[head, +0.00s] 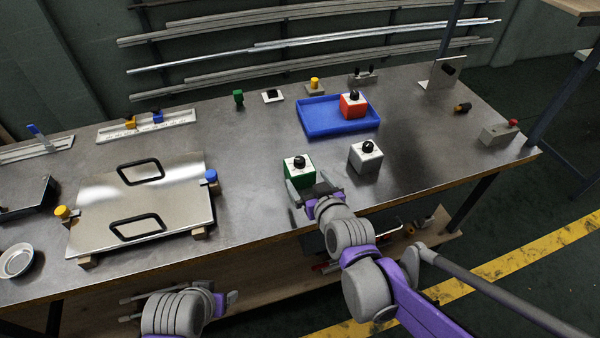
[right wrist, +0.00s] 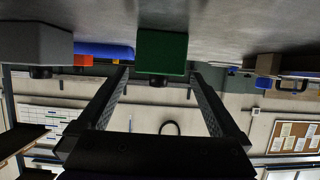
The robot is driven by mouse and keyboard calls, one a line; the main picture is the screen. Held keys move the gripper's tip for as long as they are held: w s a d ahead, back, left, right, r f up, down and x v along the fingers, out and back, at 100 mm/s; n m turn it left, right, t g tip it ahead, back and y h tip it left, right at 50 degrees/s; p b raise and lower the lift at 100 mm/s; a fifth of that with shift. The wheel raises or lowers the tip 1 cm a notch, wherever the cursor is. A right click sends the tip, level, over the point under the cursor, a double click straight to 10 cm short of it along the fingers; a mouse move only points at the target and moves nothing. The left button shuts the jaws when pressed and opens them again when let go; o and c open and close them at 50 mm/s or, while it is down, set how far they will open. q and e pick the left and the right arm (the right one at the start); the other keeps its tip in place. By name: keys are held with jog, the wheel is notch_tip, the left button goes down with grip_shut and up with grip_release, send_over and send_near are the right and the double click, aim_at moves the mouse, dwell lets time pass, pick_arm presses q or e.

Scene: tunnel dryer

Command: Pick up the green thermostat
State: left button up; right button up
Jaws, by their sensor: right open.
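The green thermostat (head: 299,174), a box with a white top and black knob, stands upright near the table's front edge. My right gripper (head: 313,189) is open right at its near side. In the right wrist view, which is upside down, the thermostat (right wrist: 162,50) lies centred in line with the gap between the open fingers (right wrist: 159,76). I cannot tell whether the tips reach past its near face. A grey thermostat (head: 366,160) stands to its right. A red thermostat (head: 352,105) sits in a blue tray (head: 313,130).
A metal plate with two black handles (head: 100,215) lies to the left, with a blue-knobbed clamp (head: 211,177) nearest the green thermostat. A small green block (head: 238,97) and switches stand farther back. The table between plate and green thermostat is clear.

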aim_at(300, 170)
jog(key=x, duration=0.7)
jog(key=shift+w+f+b, duration=0.2)
jog(key=shift+f+b, duration=0.05)
jog(key=shift+b, duration=0.1)
jog(key=c, duration=1.3)
